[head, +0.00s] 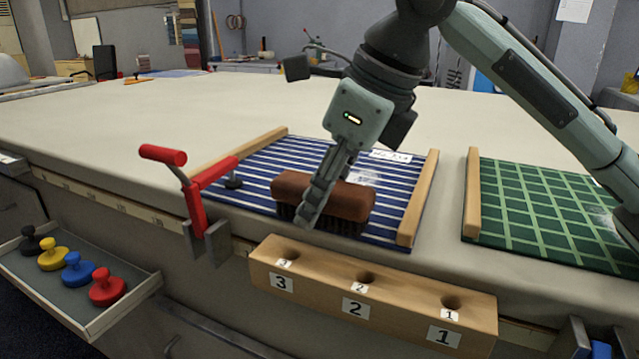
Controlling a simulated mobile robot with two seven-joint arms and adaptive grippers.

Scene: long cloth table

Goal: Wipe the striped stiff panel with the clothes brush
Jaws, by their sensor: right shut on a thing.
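The striped panel (270,163) is blue with white stripes and lies on the table between two wooden side strips. A pale patch (362,178) and a white label (390,156) show on it. The clothes brush (354,201) has a brown back and dark bristles. My right gripper (310,215) is shut on the brush and holds it over the front part of the panel, bristles down. The bristles look to be at or close to the panel; I cannot tell if they touch. My left gripper is not in view.
A red clamp (205,190) grips the table edge at the panel's left. A wooden block (320,283) with numbered holes sits at the front edge. A green checked panel (530,205) lies at right. An open drawer (75,295) holds several coloured knobs.

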